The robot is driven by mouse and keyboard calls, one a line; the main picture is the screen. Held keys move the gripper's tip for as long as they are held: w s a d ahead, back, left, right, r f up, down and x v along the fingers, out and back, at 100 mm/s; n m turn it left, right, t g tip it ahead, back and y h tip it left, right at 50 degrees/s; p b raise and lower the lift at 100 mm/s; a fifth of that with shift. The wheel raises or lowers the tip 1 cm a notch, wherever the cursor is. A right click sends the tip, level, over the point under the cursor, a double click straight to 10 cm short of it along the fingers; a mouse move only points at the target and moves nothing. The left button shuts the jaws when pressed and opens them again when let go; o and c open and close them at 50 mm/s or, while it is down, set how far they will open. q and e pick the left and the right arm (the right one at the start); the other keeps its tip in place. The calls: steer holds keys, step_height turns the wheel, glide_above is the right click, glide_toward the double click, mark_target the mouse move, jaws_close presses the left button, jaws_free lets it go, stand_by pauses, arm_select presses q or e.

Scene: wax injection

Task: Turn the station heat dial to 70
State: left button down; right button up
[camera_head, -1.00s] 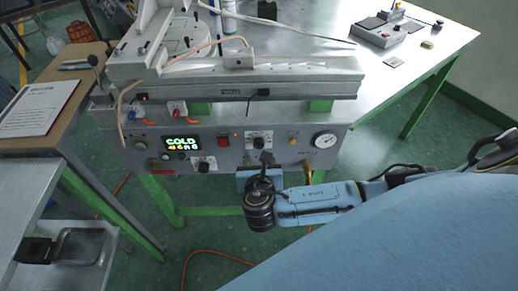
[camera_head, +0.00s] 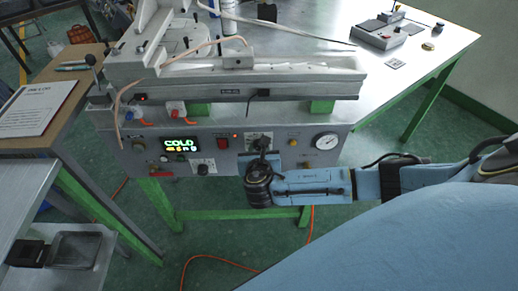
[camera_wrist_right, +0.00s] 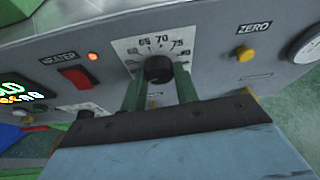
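The heat dial is a black knob (camera_wrist_right: 158,70) on a white plate marked 65, 70 and 75 in the right wrist view. In the head view its plate (camera_head: 259,138) shows on the station's front panel, with the knob partly covered by my gripper. My right gripper (camera_wrist_right: 160,86) points at the dial, one green finger on each side of the knob. The fingers look apart, with no clear contact on the knob. The pointer's exact setting is too dark to read. The display (camera_head: 181,148) reads COLD above small digits. My left gripper is not in view.
A red heater switch (camera_wrist_right: 76,77) and lit lamp sit left of the dial; a yellow ZERO button (camera_wrist_right: 245,54) and a gauge (camera_head: 326,141) sit right. A second dial (camera_head: 203,168) is lower left. A grey table (camera_head: 400,75) extends right.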

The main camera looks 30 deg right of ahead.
steer(key=c, duration=0.4)
